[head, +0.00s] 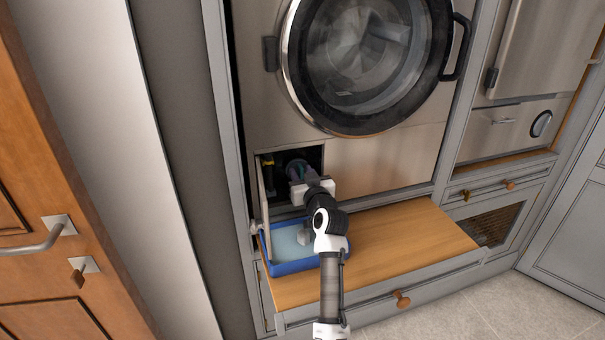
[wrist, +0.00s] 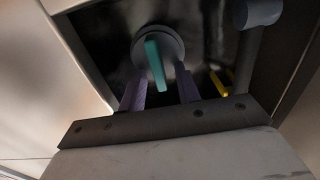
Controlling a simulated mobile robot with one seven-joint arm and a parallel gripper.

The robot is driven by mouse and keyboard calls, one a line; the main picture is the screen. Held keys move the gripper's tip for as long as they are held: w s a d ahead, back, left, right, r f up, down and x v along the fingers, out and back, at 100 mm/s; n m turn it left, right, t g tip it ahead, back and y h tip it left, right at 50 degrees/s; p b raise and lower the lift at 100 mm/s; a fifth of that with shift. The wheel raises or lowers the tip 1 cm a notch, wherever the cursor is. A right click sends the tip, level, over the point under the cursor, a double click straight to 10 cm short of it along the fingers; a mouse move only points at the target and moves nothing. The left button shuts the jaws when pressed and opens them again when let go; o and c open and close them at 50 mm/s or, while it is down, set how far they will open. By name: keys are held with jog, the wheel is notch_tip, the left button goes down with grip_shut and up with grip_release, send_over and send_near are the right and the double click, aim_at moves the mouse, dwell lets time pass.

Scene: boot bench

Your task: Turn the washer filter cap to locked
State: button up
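The washer filter cap (wrist: 158,50) is a round grey disc with a raised teal grip bar (wrist: 154,60), inside the dark filter recess at the washer's lower left. In the wrist view the bar leans slightly off upright. My gripper (wrist: 160,90) is open, its two purple fingers apart on either side of the bar's lower end, with visible gaps to the bar. In the head view my gripper (head: 296,172) reaches into the recess opening and largely hides the cap. Whether the fingertips touch the cap's face I cannot tell.
The filter flap (head: 264,192) hangs open at the recess's left. A blue tray (head: 292,267) holding pale liquid stands below on the pulled-out wooden shelf (head: 400,245). A yellow part (wrist: 218,82) and a grey rounded part (wrist: 257,14) sit right of the cap in the wrist view.

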grip_shut()
jog(key=shift+m, duration=0.4)
jog(key=m, duration=0.3)
jog(key=shift+d, duration=0.25)
jog(key=m, duration=0.1)
jog(key=m+p, duration=0.1)
jog(key=m, duration=0.1)
jog(key=shift+w+d+f+m, duration=0.1)
jog(key=shift+w+d+m, duration=0.1)
jog(key=shift+m, duration=0.1)
jog(key=m, duration=0.2)
jog(key=m+p, duration=0.2)
jog(key=m, duration=0.1)
jog(key=shift+d+f+m, duration=0.2)
jog(key=shift+f+m, duration=0.05)
jog(key=shift+m, duration=0.05)
jog(key=m+p, duration=0.1)
jog(key=m, duration=0.1)
jog(key=m+p, duration=0.1)
jog(key=m, duration=0.1)
jog(key=shift+d+f+m, duration=0.1)
jog(key=shift+f+m, duration=0.25)
jog(key=shift+m, duration=0.05)
jog(key=shift+p, duration=0.3)
